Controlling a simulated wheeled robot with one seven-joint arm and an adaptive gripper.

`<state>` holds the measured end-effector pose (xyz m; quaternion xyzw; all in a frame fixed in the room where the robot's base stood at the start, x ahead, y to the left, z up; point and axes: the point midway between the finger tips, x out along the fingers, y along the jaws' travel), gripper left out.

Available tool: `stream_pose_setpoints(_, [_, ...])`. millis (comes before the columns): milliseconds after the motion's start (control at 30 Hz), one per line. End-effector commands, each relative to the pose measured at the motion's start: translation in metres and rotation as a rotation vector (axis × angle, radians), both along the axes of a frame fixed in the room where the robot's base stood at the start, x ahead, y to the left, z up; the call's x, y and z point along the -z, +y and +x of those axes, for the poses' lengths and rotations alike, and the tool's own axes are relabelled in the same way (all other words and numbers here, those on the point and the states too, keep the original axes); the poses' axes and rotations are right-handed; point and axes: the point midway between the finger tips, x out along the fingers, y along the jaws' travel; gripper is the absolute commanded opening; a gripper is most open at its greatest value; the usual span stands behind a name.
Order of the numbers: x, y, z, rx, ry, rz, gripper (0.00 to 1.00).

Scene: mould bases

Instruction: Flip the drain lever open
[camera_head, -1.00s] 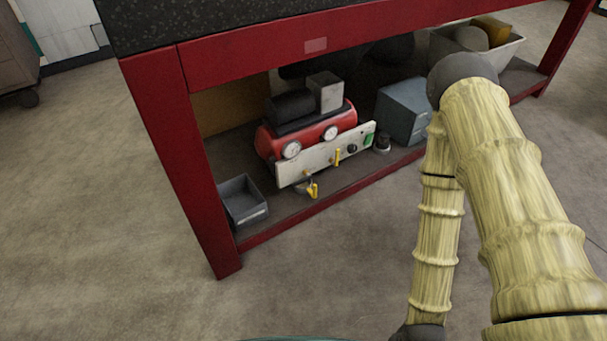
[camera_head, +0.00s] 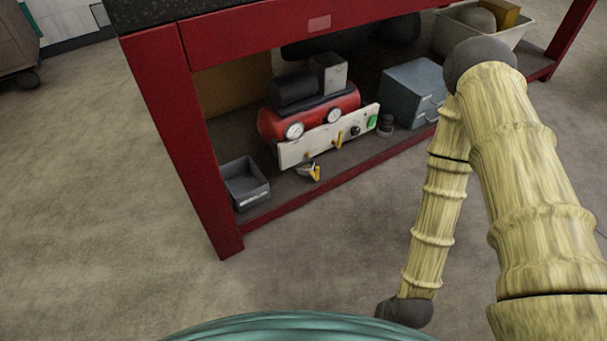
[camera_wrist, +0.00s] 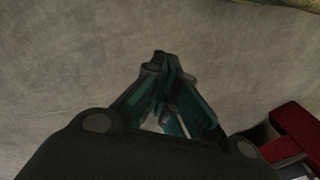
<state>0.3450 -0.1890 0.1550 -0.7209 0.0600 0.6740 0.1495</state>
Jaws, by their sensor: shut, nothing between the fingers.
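A red air compressor (camera_head: 310,118) with a pale front panel (camera_head: 300,152) stands on the low shelf under the bench in the head view. A small yellow lever (camera_head: 315,172) sits on a metal fitting low below the panel. A second yellow lever (camera_head: 340,139) is on the panel face. I cannot tell from their looks alone which is the drain lever. My gripper (camera_wrist: 165,62) is shut and empty in the wrist view, over bare floor and apart from the compressor. It is out of the head view.
The red bench leg (camera_head: 185,150) and the low shelf's red front rail (camera_head: 330,182) frame the compressor. A grey bin (camera_head: 245,185) is at its left, a blue-grey drawer box (camera_head: 412,95) at its right. Open floor (camera_head: 90,190) lies in front and left.

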Motion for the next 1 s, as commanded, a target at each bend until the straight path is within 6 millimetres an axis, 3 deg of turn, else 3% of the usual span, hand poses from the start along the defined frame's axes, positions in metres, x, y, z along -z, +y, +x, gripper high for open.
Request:
stream_pose_setpoints(467, [0.008,0.080,0.096,0.566,-0.073,0.325,0.00])
stream_pose_setpoints(1000, [-0.023,0.148,0.215,1.162,-0.007,0.778,0.00])
